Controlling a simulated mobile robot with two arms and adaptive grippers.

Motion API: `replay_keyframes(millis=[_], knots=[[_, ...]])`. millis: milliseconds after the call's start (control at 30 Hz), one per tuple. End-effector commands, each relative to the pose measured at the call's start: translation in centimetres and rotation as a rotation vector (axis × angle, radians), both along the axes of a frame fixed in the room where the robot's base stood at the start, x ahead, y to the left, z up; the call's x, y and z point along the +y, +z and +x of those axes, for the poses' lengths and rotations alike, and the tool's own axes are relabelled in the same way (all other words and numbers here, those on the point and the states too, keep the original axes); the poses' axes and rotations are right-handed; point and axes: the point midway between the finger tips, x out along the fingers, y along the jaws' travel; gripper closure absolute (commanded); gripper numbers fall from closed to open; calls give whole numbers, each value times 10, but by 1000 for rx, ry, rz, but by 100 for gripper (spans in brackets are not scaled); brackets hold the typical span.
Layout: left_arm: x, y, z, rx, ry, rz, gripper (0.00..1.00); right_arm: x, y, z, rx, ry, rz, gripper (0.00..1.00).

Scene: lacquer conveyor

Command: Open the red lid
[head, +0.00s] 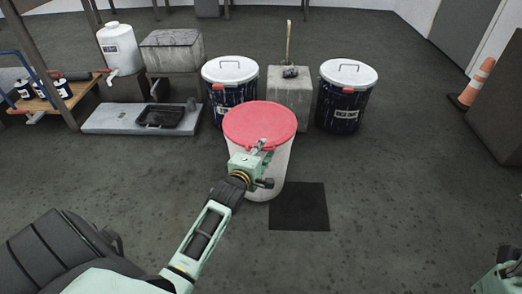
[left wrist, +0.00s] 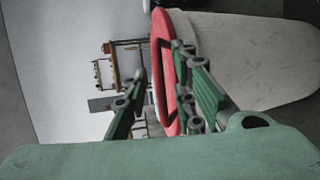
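The red lid (head: 260,122) is a round disc lying flat on top of a pale drum (head: 268,185) in the middle of the head view. My left gripper (head: 262,148) is at the lid's near edge. In the left wrist view its fingers (left wrist: 160,78) are spread either side of the lid, with a gap on the handle side. Part of my right gripper (head: 502,272) shows at the bottom right corner; its fingers are unclear.
Two dark drums with white lids (head: 230,72) (head: 348,75) and a concrete block (head: 290,95) stand behind. A black square (head: 299,206) lies on the floor right of the drum. An orange cone (head: 476,82) stands far right. The front floor is clear.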

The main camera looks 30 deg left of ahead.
Motion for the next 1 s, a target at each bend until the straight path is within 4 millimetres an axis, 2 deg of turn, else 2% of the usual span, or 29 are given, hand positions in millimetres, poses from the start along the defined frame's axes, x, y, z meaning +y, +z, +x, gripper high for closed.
replay_keyframes(millis=[33,267,1000], knots=[[0,0,0,0,0,0,82,0,0,0,0,0,0,60],[0,0,0,0,0,-1,100,0,0,0,0,0,0,60],[0,6,1,1,1,-10,100,1,5,5,24,-1,-6,60]])
